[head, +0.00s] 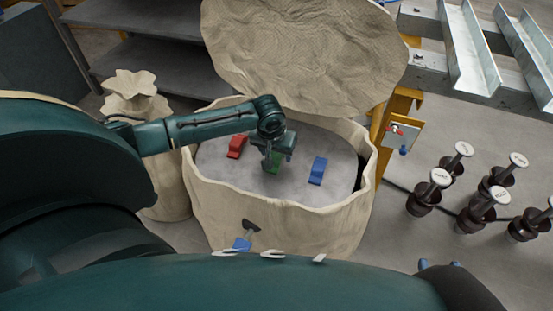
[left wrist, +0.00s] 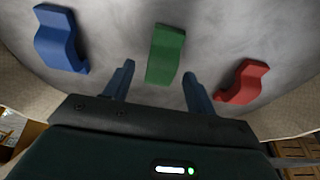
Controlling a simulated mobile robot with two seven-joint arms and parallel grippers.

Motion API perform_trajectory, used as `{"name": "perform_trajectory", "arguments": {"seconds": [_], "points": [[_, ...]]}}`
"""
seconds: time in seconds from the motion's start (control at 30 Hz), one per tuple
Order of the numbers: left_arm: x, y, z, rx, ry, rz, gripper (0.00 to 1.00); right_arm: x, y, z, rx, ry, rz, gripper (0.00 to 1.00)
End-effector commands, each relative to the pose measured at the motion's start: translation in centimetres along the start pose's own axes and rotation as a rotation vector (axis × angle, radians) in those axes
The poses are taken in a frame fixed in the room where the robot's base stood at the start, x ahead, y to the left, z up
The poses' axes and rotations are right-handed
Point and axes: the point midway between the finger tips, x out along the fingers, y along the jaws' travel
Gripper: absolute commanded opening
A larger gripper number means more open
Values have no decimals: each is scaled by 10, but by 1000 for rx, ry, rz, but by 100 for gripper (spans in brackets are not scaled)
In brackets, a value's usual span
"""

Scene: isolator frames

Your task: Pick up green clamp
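The green clamp (head: 275,168) lies on the grey surface inside the beige container, between the red and blue clamps. My left gripper (head: 272,160) is above it and partly hides it in the head view. In the left wrist view the green clamp (left wrist: 166,54) lies ahead of and between the two fingers of my left gripper (left wrist: 158,80). The fingers are apart, with a gap on each side of the clamp, and do not touch it. How far above the surface they are is hard to tell.
A red clamp (head: 237,146) lies left of the green one and a blue clamp (head: 318,170) lies right. The beige container's raised rim (head: 270,206) surrounds them, with its lid (head: 305,55) open behind. Several dark cups with plungers (head: 430,190) stand at right.

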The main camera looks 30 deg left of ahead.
Motion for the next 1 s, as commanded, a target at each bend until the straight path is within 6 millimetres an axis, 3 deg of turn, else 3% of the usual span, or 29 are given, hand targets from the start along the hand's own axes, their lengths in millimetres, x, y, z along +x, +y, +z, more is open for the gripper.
{"name": "perform_trajectory", "arguments": {"seconds": [0.67,0.87,1.0], "points": [[0,0,0,0,-1,0,1,0,0,0,1,-2,0,36],[-1,0,0,0,0,1,0,0,0,0,1,-2,0,36],[-12,0,-4,0,2,2,0,-1,0,-3,4,-15,-2,36]]}}
